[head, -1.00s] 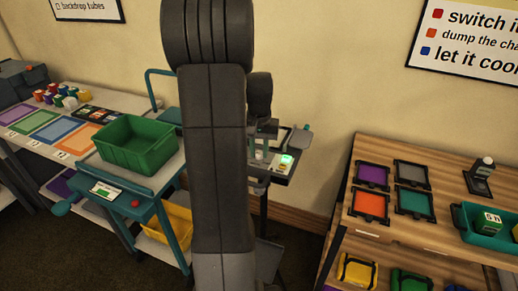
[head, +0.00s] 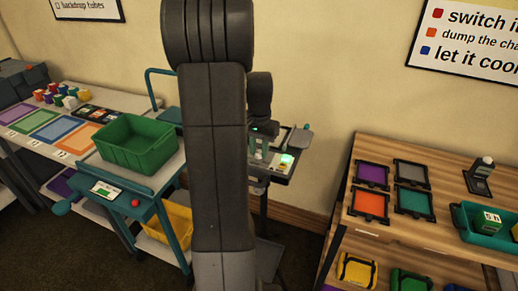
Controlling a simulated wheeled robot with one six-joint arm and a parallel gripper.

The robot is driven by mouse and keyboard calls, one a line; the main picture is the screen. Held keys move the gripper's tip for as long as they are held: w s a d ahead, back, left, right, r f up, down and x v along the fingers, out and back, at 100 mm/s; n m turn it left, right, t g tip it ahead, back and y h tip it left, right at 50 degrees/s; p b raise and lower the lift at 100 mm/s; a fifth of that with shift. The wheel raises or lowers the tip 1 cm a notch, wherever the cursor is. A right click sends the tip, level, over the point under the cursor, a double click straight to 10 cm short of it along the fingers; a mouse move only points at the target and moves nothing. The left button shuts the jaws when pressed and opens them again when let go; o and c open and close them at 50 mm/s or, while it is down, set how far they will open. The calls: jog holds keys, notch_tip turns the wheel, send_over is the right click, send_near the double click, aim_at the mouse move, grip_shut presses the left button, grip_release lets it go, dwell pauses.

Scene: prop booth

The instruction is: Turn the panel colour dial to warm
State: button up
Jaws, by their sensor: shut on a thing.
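The small dark-edged panel (head: 272,178) stands against the wall just right of my arm, with a pale top and a glowing green light (head: 287,160) on it. My gripper (head: 259,154) points down onto the panel's left part, left of the light. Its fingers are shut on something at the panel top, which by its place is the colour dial. The dial itself is hidden by the fingers and too small to make out, so its setting cannot be read. My arm hides the panel's left side.
A teal cart with a green bin (head: 137,143) stands left of my arm, a yellow bin (head: 178,233) on its lower shelf. A wooden table with coloured frames (head: 370,205) and a teal tray (head: 462,219) stands at right. Floor shows between panel and table.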

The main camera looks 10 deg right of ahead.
aim_at(259, 152)
jog(key=o, duration=1)
notch_tip(259, 152, up, 14)
jog(key=shift+f, duration=0.15)
notch_tip(259, 152, down, 14)
jog(key=shift+r, duration=0.1)
dwell(0.4)
jog(key=shift+r, duration=0.1)
